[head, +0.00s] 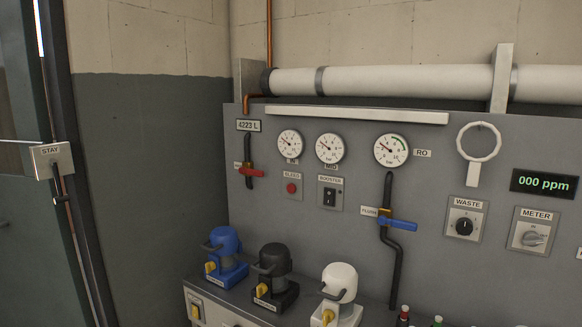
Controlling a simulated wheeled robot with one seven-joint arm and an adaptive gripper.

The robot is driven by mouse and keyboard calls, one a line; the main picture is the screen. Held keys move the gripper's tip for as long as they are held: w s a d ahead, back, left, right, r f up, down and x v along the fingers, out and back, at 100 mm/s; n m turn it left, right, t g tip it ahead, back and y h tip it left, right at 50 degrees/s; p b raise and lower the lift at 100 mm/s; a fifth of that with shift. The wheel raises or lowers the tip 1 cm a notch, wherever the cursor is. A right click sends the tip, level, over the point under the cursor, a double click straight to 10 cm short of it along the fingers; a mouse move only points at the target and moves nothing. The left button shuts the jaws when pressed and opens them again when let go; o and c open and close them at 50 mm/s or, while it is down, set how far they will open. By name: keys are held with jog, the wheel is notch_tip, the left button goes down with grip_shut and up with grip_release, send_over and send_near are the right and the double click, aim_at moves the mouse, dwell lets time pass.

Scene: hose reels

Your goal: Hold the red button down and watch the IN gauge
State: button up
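The red button (291,188) sits on a small grey plate labelled BLEED, on the grey panel (430,270). Nothing touches the button. My gripper is not in the head view.
Two more gauges, MID (330,149) and RO (391,151), are to the right. A red-handled valve (250,172) and a blue-handled valve (397,224) stick out. Blue (226,242), black (274,260) and white (340,281) capped units stand on a ledge below.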

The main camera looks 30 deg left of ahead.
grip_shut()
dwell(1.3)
